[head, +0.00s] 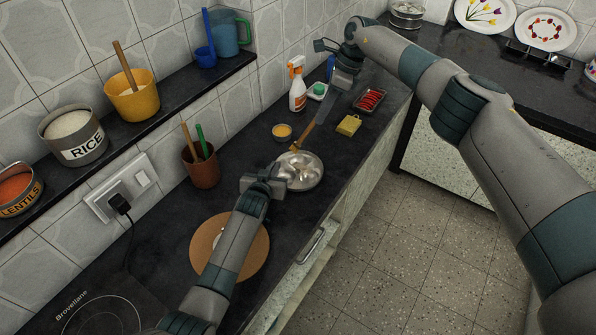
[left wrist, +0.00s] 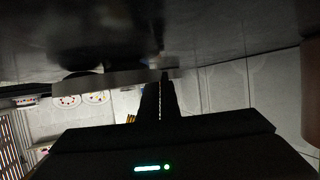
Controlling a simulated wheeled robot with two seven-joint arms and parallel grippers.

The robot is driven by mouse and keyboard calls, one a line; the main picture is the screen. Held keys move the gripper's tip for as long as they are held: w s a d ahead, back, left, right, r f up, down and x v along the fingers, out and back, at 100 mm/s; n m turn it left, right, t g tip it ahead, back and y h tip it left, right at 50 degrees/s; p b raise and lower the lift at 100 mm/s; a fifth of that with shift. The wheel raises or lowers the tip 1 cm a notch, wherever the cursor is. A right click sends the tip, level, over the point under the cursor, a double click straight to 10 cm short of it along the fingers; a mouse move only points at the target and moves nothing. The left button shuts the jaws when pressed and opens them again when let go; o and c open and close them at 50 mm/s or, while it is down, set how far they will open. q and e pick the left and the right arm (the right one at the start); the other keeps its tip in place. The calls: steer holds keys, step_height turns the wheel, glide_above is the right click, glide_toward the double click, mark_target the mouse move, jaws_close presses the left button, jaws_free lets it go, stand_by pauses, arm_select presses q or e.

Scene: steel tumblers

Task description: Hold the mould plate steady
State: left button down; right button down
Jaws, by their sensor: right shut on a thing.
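The mould plate (head: 306,180) is a round, shiny metal plate with hollows, lying on the dark counter. My left gripper (head: 281,180) is at its left edge in the head view. In the left wrist view the two dark fingers (left wrist: 161,95) are close together, with a thin slit between them. A grey band (left wrist: 110,80), perhaps the plate's edge, crosses near their tips; I cannot tell whether they touch it. My right gripper (head: 328,112) is shut on a wooden tool (head: 307,133), which slants down to the plate's far edge.
A small yellow-filled bowl (head: 282,132), a spray bottle (head: 297,85), a yellow sponge (head: 348,125) and a tray of red items (head: 369,99) stand beyond the plate. A utensil pot (head: 201,167) is to the left. A round wooden board (head: 255,262) lies under my left arm.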

steer(key=shift+a, duration=0.1)
stand_by(0.6)
steer(key=s+a, duration=0.2)
steer(key=a, duration=0.1)
steer(key=shift+s+a, duration=0.15)
steer(key=shift+a, duration=0.1)
stand_by(0.4)
step_height(320, 180, down, 5)
steer(key=shift+d+f, duration=0.1)
steer(key=shift+f, duration=0.05)
stand_by(0.6)
steer(key=shift+s+f, duration=0.1)
steer(key=shift+f, duration=0.05)
stand_by(0.5)
steer(key=shift+s, duration=0.1)
